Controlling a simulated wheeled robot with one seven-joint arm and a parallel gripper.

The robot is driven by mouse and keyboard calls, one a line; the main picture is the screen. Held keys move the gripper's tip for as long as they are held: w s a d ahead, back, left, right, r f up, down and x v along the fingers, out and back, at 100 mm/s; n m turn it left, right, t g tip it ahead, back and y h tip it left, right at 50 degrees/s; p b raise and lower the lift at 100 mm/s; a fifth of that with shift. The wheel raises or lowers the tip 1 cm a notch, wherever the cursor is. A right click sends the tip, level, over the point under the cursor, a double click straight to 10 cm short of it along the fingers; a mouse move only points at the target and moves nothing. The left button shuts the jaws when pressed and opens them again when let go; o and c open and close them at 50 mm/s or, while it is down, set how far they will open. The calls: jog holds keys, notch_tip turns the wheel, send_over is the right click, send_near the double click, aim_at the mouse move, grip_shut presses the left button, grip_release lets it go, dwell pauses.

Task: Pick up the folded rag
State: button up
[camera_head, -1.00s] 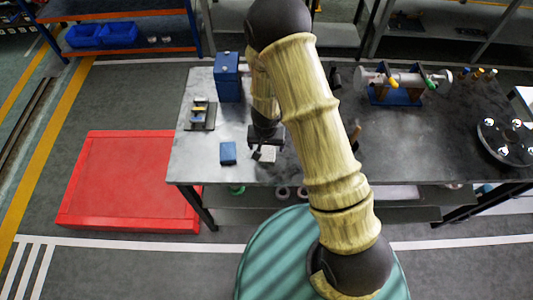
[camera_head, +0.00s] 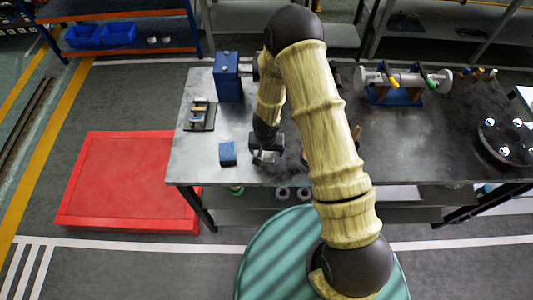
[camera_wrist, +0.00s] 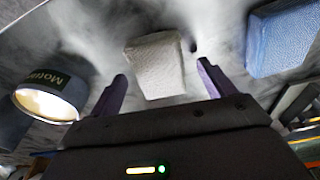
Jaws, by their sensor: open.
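A pale grey-beige, block-like piece with a cloth-like texture, which I take for the folded rag (camera_wrist: 155,64), lies on the grey worktop. In the wrist view it sits between and just beyond the two fingertips of my gripper (camera_wrist: 162,71). The jaws are open, with a finger on either side and no grip visible. In the head view my gripper (camera_head: 265,157) is low over the front left of the workbench (camera_head: 198,160), and it mostly hides the rag.
A blue block (camera_head: 228,153) lies close to the left of my gripper; it also shows in the wrist view (camera_wrist: 284,38). A labelled round can (camera_wrist: 52,92) is on the other side. A blue box (camera_head: 228,77) and a small tray (camera_head: 199,124) stand behind left.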

jog(key=shift+f, duration=0.25)
dwell(0.3)
jog(key=c, duration=1.1)
